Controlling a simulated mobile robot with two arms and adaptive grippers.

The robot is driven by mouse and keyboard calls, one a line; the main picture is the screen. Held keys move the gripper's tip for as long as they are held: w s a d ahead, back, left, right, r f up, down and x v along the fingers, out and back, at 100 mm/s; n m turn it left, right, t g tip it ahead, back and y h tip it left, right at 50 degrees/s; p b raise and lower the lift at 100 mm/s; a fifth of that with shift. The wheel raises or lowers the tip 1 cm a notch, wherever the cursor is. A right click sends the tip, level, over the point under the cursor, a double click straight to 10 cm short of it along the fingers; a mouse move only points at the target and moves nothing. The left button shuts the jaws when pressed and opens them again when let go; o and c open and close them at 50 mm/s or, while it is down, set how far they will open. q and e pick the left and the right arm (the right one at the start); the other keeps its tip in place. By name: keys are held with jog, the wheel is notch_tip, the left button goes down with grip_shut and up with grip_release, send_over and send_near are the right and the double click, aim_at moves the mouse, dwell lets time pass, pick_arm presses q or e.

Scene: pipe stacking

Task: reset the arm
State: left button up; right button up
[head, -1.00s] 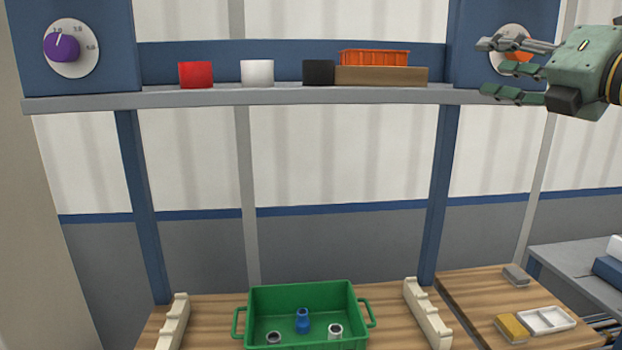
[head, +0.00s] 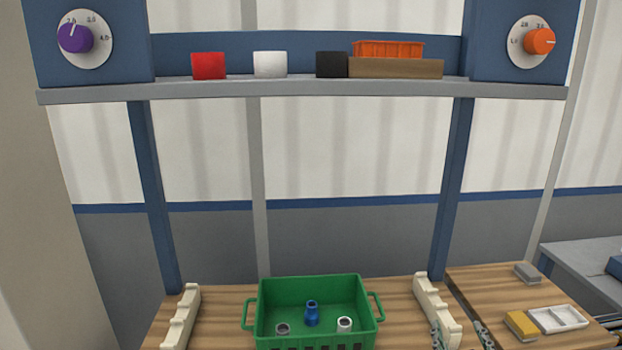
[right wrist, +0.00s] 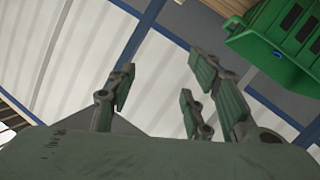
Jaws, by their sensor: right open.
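My right gripper (head: 461,336) shows only by its fingertips at the bottom edge of the head view, in front of the right white rack and the table edge. In the right wrist view its green fingers (right wrist: 165,100) are spread apart with nothing between them. The green crate (head: 315,283) stands on the wooden table, left of the gripper. A blue pipe piece (head: 311,313) stands in it, with a grey one (head: 283,330) and a white one (head: 344,325). The crate also shows upper right in the wrist view (right wrist: 265,45). My left gripper is not in view.
White notched racks (head: 181,318) flank the crate, the right one (head: 437,306) near my gripper. A shelf (head: 300,88) above holds red, white and black blocks and an orange bin (head: 388,49). A white tray (head: 557,319) and yellow block (head: 521,325) lie right.

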jog(key=s+a+f+g+y, duration=0.1)
jog(key=s+a+f+g, duration=0.25)
jog(key=s+f, duration=0.45)
jog(key=s+a+f+g+y, duration=0.2)
jog(key=s+f+g, duration=0.3)
jog(key=s, duration=0.5)
jog(key=s+a+f+g+y, duration=0.1)
jog(key=s+a+f+g, duration=0.15)
jog(key=s+f, duration=0.6)
notch_tip(320, 180, down, 26)
jog(key=s+g+b, duration=0.1)
jog(key=s+g, duration=0.1)
jog(key=s+d+f+g+b, duration=0.1)
jog(key=s+d+f, duration=0.2)
jog(key=s+f, duration=1.4)
jog(key=shift+d+f, duration=0.15)
jog(key=shift+f, duration=0.6)
